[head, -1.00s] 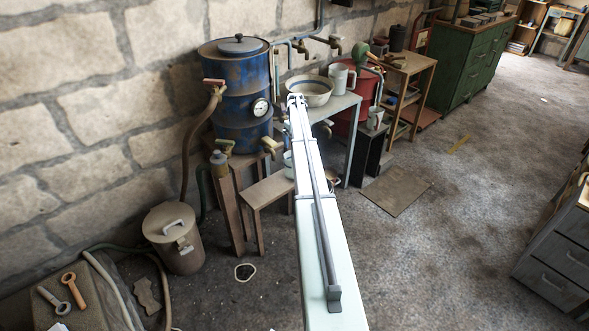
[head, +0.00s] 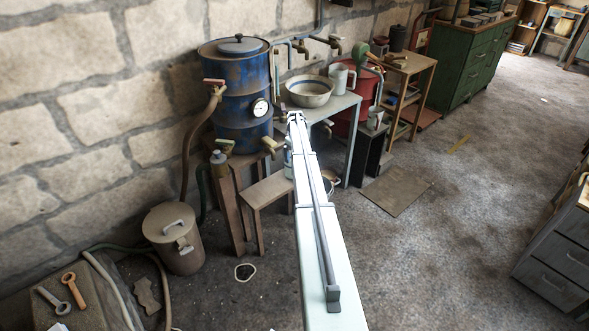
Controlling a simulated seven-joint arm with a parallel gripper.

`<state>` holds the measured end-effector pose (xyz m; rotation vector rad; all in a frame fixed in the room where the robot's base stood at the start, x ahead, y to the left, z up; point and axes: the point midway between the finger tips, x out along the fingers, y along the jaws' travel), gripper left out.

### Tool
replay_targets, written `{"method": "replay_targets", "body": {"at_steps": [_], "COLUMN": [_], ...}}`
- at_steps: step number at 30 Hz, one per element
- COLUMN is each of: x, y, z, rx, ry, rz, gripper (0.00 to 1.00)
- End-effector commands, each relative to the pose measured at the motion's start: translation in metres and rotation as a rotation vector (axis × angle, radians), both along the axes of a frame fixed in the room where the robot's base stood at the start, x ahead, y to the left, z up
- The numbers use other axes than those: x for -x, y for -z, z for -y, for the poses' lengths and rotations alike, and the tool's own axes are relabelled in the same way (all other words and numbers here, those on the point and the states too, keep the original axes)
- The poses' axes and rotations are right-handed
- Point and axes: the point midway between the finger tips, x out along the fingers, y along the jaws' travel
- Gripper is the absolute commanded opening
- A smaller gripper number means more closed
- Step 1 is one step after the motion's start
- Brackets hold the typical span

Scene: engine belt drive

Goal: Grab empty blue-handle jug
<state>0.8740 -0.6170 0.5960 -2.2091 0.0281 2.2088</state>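No jug with a clearly blue handle can be made out. A pale grey jug (head: 342,76) stands upright on the light table beside the white bowl. A smaller grey jug (head: 375,118) stands on a black stand to its right. A pale bluish vessel (head: 288,164) shows in part on the low wooden bench, mostly hidden behind my arm. Whether any of these is empty cannot be seen. My gripper (head: 295,117) is at the far end of my arm, in front of the table's left end and below the bowl. It is too small to tell open from shut.
The light table (head: 345,101) holds the white bowl (head: 309,93). A blue barrel (head: 240,100) with a gauge and taps stands left of it, above the low bench (head: 266,191). A red drum (head: 368,88) stands behind. The floor to the right is mostly clear.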

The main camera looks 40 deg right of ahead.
Motion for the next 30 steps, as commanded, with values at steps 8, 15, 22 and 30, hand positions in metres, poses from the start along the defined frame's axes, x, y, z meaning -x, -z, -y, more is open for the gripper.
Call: {"method": "replay_targets", "body": {"at_steps": [8, 15, 22, 30], "x": [0.0, 0.0, 0.0, 0.0], "y": [0.023, 0.05, 0.052, 0.052], "z": [-0.001, -0.001, -0.001, -0.001], "rx": [-0.001, -0.001, 0.0, 0.0], "ry": [0.0, 0.0, 0.0, 0.0], "rz": [-0.002, -0.001, 0.0, 0.0], "gripper": [1.0, 1.0, 1.0, 0.75]}}
